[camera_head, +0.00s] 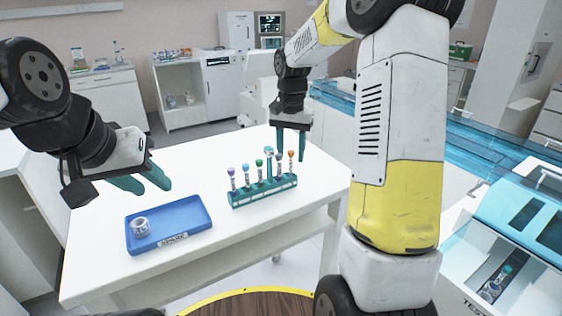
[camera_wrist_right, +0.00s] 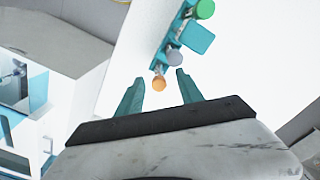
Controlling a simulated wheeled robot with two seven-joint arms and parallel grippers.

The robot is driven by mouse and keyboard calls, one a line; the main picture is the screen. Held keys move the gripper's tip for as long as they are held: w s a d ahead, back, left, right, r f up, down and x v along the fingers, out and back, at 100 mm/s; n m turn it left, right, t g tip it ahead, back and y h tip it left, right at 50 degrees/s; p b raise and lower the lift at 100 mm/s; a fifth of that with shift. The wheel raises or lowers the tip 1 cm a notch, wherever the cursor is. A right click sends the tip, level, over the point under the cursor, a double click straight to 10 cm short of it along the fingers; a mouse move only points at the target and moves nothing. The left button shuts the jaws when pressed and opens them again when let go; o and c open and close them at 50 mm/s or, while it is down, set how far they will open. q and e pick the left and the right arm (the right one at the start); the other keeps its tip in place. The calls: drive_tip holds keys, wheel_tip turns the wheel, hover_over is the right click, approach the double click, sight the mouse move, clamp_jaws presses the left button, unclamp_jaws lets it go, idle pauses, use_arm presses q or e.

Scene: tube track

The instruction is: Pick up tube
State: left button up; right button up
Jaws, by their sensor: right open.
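A teal rack (camera_head: 262,191) on the white table holds several upright tubes with coloured caps, including purple (camera_head: 231,170), blue (camera_head: 245,167), green (camera_head: 259,163) and an orange-capped tube (camera_head: 290,165) at the right end. My right gripper (camera_head: 291,154) is open and points down over that right end. In the right wrist view the orange cap (camera_wrist_right: 159,85) shows between the open fingers (camera_wrist_right: 159,78), with grey (camera_wrist_right: 174,57) and green (camera_wrist_right: 204,9) caps beyond. Contact cannot be told. My left gripper (camera_head: 154,190) is open and empty above the table's left part.
A blue tray (camera_head: 195,213) holding a white roll-like item (camera_head: 141,225) lies left of the rack. The white table (camera_head: 110,275) is otherwise clear. A teal-lidded machine (camera_head: 520,215) with a capped tube (camera_head: 497,278) inside stands at the right. Blue transparent track covers run behind my right arm.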

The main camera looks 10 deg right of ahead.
sight(291, 168)
wheel_tip(291, 168, down, 4)
drive_tip(key=shift+f, duration=0.15)
clamp_jaws()
idle(0.3)
wheel_tip(291, 168, up, 10)
drive_tip(key=shift+r, duration=0.1)
idle(0.3)
drive_tip(key=shift+f, duration=4.8)
